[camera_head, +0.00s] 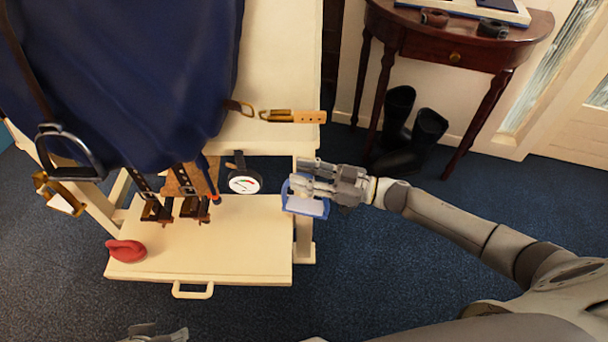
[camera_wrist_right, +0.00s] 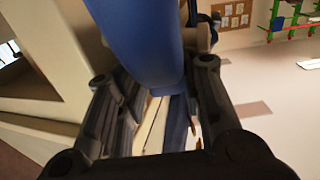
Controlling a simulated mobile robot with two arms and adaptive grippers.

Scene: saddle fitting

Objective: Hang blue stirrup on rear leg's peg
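The blue stirrup (camera_head: 319,211), with a pale tread, hangs beside the right-hand leg (camera_head: 304,240) of the wooden stand in the head view. My right gripper (camera_head: 300,187) is at its upper part, with its fingers around the blue frame. In the right wrist view the blue bar (camera_wrist_right: 140,45) lies between the dark fingers (camera_wrist_right: 155,85), which look closed on it. The peg is not clearly visible; the gripper and stirrup cover that part of the leg. My left gripper (camera_head: 158,335) shows only partly at the bottom edge, so its opening is unclear.
The stand's shelf (camera_head: 240,240) carries a red object (camera_head: 126,250). Buckled straps and a round gauge (camera_head: 244,184) hang above it. A dark metal stirrup (camera_head: 72,152) hangs at left on the blue cloth. Black boots (camera_head: 410,140) and a half-round table (camera_head: 455,45) stand back right.

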